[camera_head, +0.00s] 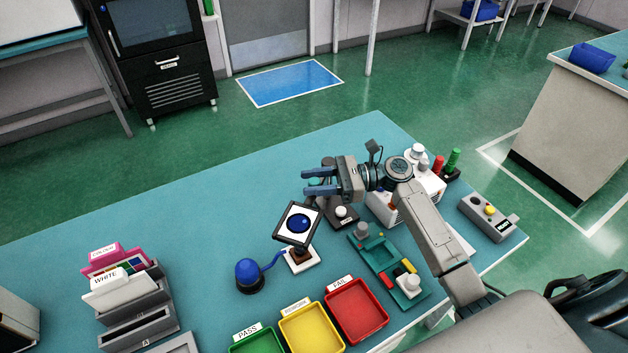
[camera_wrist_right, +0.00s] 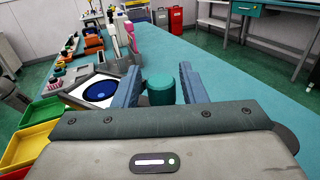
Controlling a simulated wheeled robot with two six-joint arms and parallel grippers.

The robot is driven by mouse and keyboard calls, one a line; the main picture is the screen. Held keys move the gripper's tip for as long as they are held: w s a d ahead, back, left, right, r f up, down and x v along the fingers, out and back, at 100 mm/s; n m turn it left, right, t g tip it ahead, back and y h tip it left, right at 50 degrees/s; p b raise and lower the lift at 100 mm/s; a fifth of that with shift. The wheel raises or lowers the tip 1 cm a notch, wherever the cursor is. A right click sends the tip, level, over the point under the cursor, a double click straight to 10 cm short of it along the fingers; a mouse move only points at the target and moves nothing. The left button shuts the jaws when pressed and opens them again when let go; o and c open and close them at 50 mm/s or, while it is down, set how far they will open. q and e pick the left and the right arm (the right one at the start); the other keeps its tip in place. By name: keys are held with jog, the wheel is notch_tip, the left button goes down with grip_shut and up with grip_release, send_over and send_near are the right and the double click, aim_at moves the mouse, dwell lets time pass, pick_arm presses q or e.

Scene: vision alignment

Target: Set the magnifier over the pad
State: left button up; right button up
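My right gripper (camera_head: 308,181) reaches in from the right above the table, its blue fingers apart. A teal cylindrical knob (camera_wrist_right: 160,88) shows between the fingers in the wrist view, with gaps on both sides. In the head view the knob is partly hidden by the fingers. A dark grey device with a white knob (camera_head: 342,213) is just below the gripper. A tilted black square frame with a blue disc on white (camera_head: 299,223) stands on a white square base (camera_head: 302,263). I cannot tell surely which parts are the magnifier and pad. My left gripper is not in view.
A blue dome (camera_head: 249,272) with a blue cable sits beside the frame. Green, yellow (camera_head: 311,327) and red (camera_head: 357,310) trays line the near edge. A green fixture plate (camera_head: 388,262) lies right of the frame. Label holders (camera_head: 120,289) stand at left. The table's left-middle is clear.

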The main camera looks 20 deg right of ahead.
jog(key=shift+o, duration=0.3)
jog(key=shift+d, duration=0.1)
jog(key=shift+s+d, duration=0.1)
jog(key=shift+d, duration=0.15)
jog(key=b+v, duration=0.3)
jog(key=v, duration=0.7)
jog(key=shift+d, duration=0.1)
